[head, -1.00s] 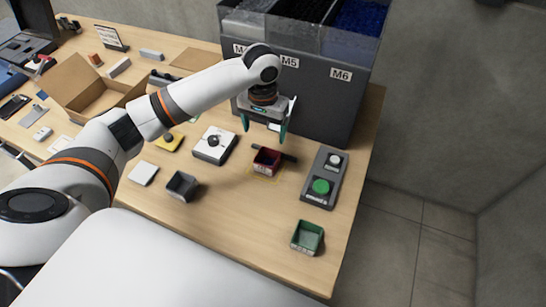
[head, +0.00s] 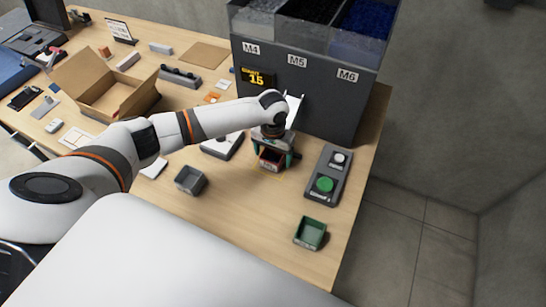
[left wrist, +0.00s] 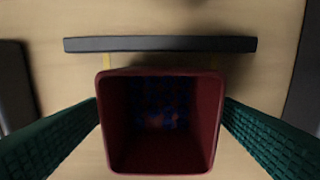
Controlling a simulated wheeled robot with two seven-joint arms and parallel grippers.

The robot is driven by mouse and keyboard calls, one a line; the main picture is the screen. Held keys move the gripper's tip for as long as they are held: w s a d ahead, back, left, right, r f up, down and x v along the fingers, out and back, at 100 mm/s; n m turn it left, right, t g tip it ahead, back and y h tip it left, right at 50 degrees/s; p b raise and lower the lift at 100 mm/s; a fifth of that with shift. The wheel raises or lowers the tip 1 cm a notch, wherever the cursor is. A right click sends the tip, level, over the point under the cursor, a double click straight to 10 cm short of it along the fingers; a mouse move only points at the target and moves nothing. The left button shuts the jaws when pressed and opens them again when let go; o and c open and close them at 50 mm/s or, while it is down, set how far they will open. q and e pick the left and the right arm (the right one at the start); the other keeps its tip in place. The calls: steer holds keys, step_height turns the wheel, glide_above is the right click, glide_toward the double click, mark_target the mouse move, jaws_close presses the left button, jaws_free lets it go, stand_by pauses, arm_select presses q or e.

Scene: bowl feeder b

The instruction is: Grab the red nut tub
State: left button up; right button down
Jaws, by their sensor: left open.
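The red nut tub (head: 270,161) stands on the table in front of the grey bin unit, with a yellow outline on the table around it. My left gripper (head: 273,152) is lowered over it from above, with green fingers on either side. In the left wrist view the tub (left wrist: 113,125) opens toward the camera, and blue and orange specks show dimly on its dark bottom. The open left gripper (left wrist: 161,108) has one finger beside each side wall. I cannot tell whether the fingers touch the walls. My right gripper is out of view.
A dark bar (left wrist: 160,44) lies just beyond the tub. A button box (head: 325,183) stands to the right, a green tub (head: 310,233) at front right, and a grey tub (head: 190,180) to the left. The grey bin unit (head: 300,90) rises behind.

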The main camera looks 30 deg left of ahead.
arm_select(q)
steer(key=shift+c, duration=0.2)
steer(key=c, duration=1)
